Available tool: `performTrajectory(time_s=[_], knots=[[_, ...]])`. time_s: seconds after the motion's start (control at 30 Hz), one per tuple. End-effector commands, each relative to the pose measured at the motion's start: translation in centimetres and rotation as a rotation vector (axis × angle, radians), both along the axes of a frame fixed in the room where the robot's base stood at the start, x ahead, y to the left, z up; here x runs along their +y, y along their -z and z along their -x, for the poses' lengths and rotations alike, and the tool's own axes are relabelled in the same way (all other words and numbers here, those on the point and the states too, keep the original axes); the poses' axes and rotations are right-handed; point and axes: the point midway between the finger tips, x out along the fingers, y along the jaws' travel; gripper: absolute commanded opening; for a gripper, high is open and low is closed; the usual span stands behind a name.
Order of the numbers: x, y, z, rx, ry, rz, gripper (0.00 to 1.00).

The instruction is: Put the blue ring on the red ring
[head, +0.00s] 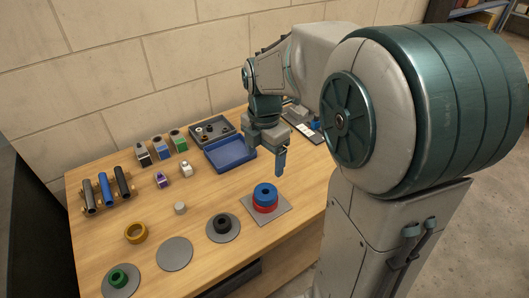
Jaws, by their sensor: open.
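The blue ring (265,192) rests on top of the red ring (266,208), and the two look stacked. The red ring sits on a grey square plate (284,216) near the right front of the table. My gripper (281,163) is open and apart from the rings, above and a little to the right of the blue ring, pointing down. Only part of its fingers shows, and nothing is seen between them.
Left of the stack, a black ring (222,222) sits on a round grey plate.

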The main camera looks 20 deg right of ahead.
Motion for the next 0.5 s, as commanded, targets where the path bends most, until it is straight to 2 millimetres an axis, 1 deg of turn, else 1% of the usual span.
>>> performTrajectory(time_s=[0.13, 0.23, 0.37, 0.5], knots=[[0.0, -0.9, 0.3, -0.006, 0.032, -0.002, 0.80], [-0.1, -1.2, 1.1, -0.019, 0.142, -0.010, 0.80], [-0.2, -1.6, 3.0, -0.048, 0.398, -0.029, 0.80], [-0.3, -2.0, 5.4, -0.082, 0.722, -0.060, 0.80]])
